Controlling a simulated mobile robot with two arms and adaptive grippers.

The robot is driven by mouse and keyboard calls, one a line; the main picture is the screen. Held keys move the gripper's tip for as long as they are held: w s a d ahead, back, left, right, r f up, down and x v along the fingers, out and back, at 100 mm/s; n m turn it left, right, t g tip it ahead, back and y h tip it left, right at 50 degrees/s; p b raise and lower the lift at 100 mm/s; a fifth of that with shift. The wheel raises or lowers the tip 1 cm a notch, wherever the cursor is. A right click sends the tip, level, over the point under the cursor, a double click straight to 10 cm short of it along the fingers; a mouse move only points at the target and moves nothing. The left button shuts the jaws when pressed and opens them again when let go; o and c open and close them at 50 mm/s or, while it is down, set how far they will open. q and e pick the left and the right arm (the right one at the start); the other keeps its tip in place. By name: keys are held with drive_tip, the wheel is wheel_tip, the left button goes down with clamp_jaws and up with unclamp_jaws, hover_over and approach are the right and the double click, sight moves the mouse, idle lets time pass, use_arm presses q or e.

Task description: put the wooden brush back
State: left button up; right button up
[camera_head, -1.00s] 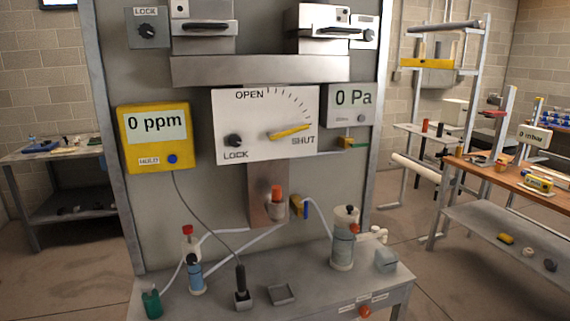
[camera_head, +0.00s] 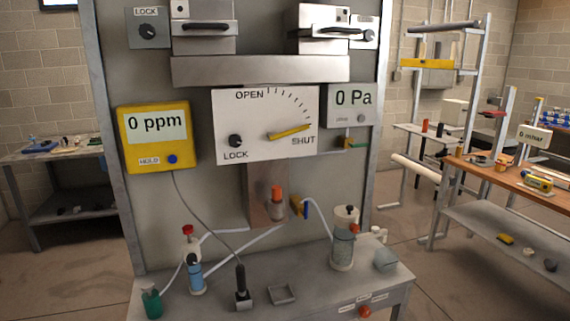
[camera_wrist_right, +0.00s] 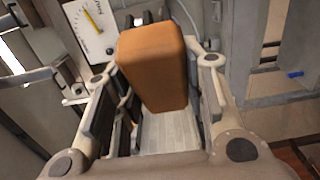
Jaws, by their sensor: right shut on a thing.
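An orange-brown block (camera_wrist_right: 152,64), which looks like the wooden brush, stands between the fingers of my right gripper (camera_wrist_right: 165,75) in the right wrist view. The gripper is shut on it. A pale, finely lined surface (camera_wrist_right: 170,133) shows just below the block; I cannot tell if it is bristles. The far side of the block is hidden. In the head view I see neither gripper and no brush that I can make out. My left gripper is in no view.
The grey bench (camera_head: 325,292) carries a small empty square tray (camera_head: 283,294), a probe in a holder (camera_head: 241,296), bottles and a clear canister (camera_head: 343,246). A panel with a white dial (camera_head: 265,125) and yellow meter (camera_head: 156,137) rises behind. A wooden workbench (camera_head: 515,180) stands right.

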drive_tip(key=shift+w+a+r+m+t+h, duration=0.15)
drive_tip(key=shift+r+m+h, duration=0.1)
drive_tip(key=shift+m+h, duration=0.45)
drive_tip(key=shift+w+a+r+m+t+h, duration=0.1)
drive_tip(key=shift+w+r+m+t+h, duration=0.2)
drive_tip(key=shift+h, duration=0.75)
drive_tip(key=shift+w+a+r+m+t+h, duration=0.1)
drive_tip(key=shift+r+m+h, duration=0.15)
drive_tip(key=shift+m+h, duration=0.5)
